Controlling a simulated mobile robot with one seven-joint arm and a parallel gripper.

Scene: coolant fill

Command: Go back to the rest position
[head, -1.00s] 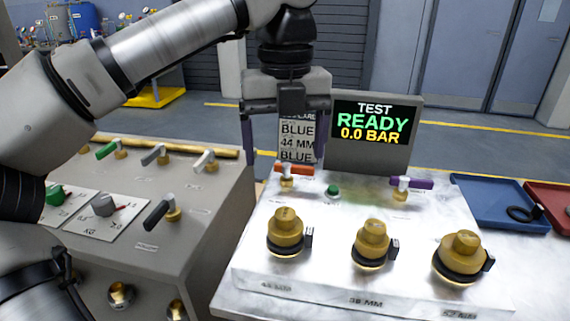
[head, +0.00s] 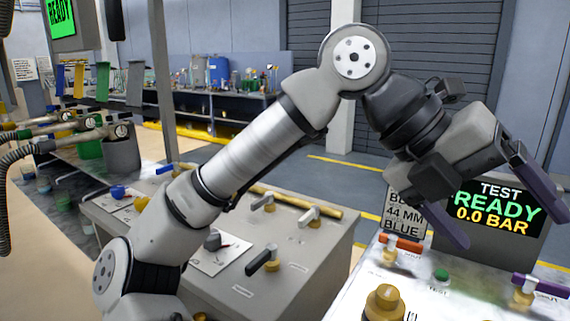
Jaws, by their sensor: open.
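My gripper (head: 500,218) is at the right of the head view, raised above the test bench. Its two dark purple-grey fingers are spread wide apart with nothing between them. They point down and to the right, in front of the test display (head: 497,207), which reads TEST READY 0.0 BAR. The left finger partly covers the card (head: 404,217) reading 44 MM and BLUE. My arm crosses the middle of the view from lower left to upper right.
The bench holds an orange-handled valve (head: 402,243), a green button (head: 441,274), a purple-handled valve (head: 541,285) and a brass fitting (head: 384,303). A grey valve cabinet (head: 320,262) stands below my arm. Hoses (head: 60,146) hang at the left. Open floor lies behind.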

